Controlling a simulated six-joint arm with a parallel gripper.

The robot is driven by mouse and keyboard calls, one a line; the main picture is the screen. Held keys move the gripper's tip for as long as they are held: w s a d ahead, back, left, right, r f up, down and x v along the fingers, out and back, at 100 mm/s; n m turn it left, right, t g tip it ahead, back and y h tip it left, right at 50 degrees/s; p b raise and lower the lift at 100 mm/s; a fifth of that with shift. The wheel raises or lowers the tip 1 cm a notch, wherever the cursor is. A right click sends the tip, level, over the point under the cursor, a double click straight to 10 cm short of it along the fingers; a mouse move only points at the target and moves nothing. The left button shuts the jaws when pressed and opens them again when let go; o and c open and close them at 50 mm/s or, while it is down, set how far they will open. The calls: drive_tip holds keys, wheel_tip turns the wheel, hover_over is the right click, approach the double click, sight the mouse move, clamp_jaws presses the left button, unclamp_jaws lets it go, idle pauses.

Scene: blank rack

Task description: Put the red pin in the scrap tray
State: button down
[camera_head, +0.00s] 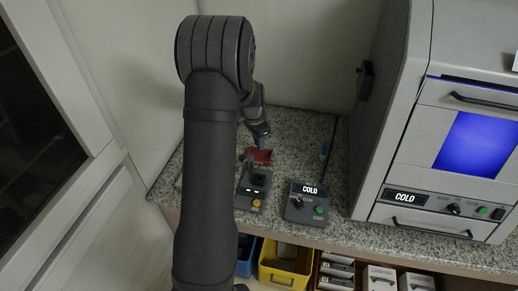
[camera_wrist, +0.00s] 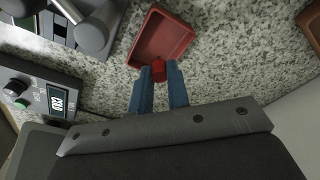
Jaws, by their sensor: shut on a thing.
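My gripper (camera_wrist: 159,78) has blue fingers and is shut on the red pin (camera_wrist: 158,70), which shows as a short red end between the fingertips in the wrist view. The red tray (camera_wrist: 143,48), which looks like the scrap tray, lies just past the fingertips. The pin overlaps the tray's near rim in that view; its height above the tray is hard to tell. In the head view my gripper (camera_head: 262,138) is over the far side of the red tray (camera_head: 261,156) on the counter. The pin is not distinguishable there.
A large machine (camera_head: 440,150) fills the right side. A brown tray edge (camera_wrist: 311,24) shows in the wrist view. Granite counter (camera_head: 285,152) is bare nearby.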

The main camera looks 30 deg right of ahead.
drive_tip(key=shift+f, duration=1.8)
drive_tip(key=shift+f, duration=0.15)
drive_tip(key=c, duration=1.4)
unclamp_jaws()
drive_tip(key=shift+o, duration=0.2)
wheel_tip(320, 180, up, 12)
drive_tip(key=a, duration=0.1)
drive_tip(key=shift+a, duration=0.25)
